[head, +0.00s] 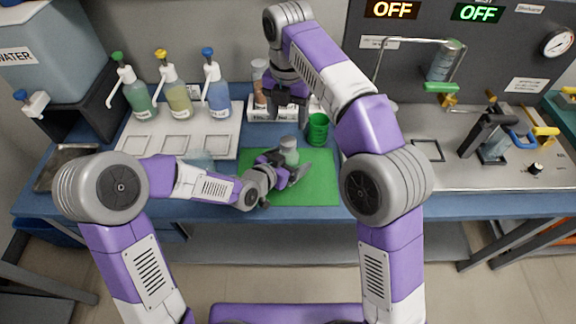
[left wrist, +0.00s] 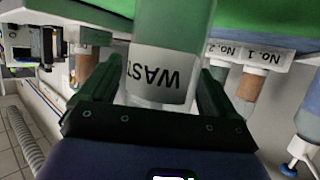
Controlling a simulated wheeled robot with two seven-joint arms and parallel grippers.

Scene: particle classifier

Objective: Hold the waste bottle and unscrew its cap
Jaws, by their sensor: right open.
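The waste bottle (head: 289,157) stands upright over the green mat (head: 318,190) in the head view, with a pale grey top. Its "WAST…" label shows upside down in the left wrist view (left wrist: 160,75). My left gripper (head: 290,172) reaches in from the left, low over the mat, its fingers on both sides of the bottle; it appears shut on it. The bottle stands between these fingers in the left wrist view too. My right gripper (head: 290,118) points down just above and behind the bottle top, open and apart from it.
A green cup (head: 318,129) stands right of the bottle. Behind my right gripper is a rack (head: 258,112) with small bottles. Pump bottles (head: 172,97) stand on a white tray at left. The apparatus (head: 440,150) fills the right. The front of the mat is clear.

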